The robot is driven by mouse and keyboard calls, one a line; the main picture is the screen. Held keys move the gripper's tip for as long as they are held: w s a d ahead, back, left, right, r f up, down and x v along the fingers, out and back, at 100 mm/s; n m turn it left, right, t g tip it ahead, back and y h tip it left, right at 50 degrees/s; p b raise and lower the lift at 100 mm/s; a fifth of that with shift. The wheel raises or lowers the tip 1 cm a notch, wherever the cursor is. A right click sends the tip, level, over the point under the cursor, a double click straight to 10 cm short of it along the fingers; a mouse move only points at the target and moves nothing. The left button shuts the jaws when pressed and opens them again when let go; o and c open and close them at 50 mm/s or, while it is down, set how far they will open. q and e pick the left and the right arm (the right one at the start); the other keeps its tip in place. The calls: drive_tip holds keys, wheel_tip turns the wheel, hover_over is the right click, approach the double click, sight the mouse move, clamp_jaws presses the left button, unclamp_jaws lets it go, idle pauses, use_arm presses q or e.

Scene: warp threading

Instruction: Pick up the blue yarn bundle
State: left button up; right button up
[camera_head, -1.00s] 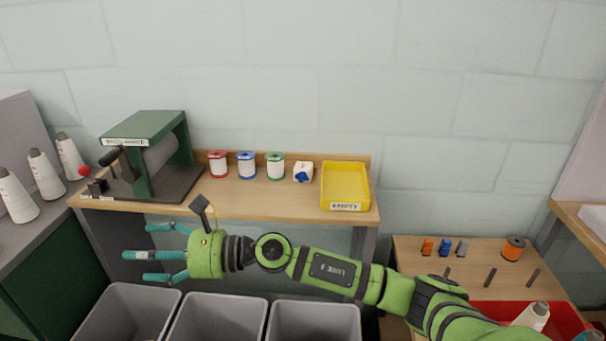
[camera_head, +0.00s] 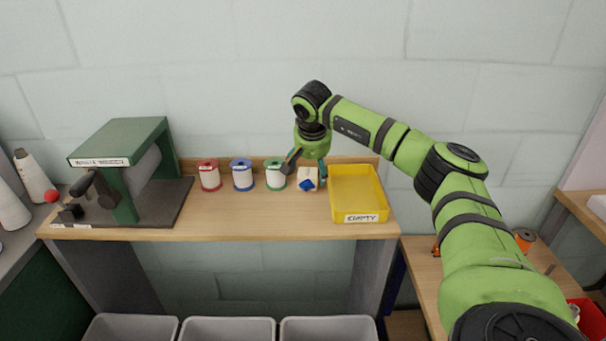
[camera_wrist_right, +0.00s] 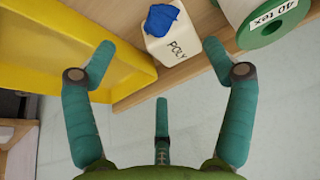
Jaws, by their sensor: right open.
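The blue yarn bundle (camera_head: 308,185) shows as a small blue piece at a white block-like holder (camera_head: 308,173) on the wooden shelf. In the right wrist view the bundle (camera_wrist_right: 162,19) sits at the top of the holder, which is marked POLY (camera_wrist_right: 172,45). My right gripper (camera_head: 319,174) is just above and behind the holder in the head view, partly hidden by its own wrist. In the right wrist view its teal fingers (camera_wrist_right: 160,50) are spread and empty, with the holder beyond and between their tips. My left gripper is not in view.
A yellow tray (camera_head: 358,217) marked EMPTY stands right of the holder. Green (camera_head: 275,175), blue (camera_head: 242,176) and red (camera_head: 209,177) spools stand to its left. A green yarn winder (camera_head: 117,148) is farther left. Grey bins (camera_head: 228,329) stand below. The shelf's front strip is clear.

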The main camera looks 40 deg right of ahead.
sight(312, 172)
drive_tip(key=x, duration=0.3)
drive_tip(key=p+x, duration=0.1)
drive_tip(key=x, duration=0.1)
drive_tip(key=shift+w+f, duration=0.2)
drive_tip(key=shift+w, duration=0.2)
drive_tip(key=shift+s, duration=0.15)
drive_tip(key=c, duration=0.8)
drive_tip(key=shift+r, duration=0.55)
drive_tip(key=r, duration=0.1)
drive_tip(key=r+b, duration=0.1)
drive_tip(key=s+r, duration=0.1)
drive_tip(key=shift+d+r, duration=0.3)
drive_tip(key=s+d+r+b, duration=0.2)
drive_tip(key=s+r, duration=0.4)
drive_tip(key=s, duration=0.4)
drive_tip(key=shift+d+r, duration=0.25)
drive_tip(key=shift+d, duration=0.2)
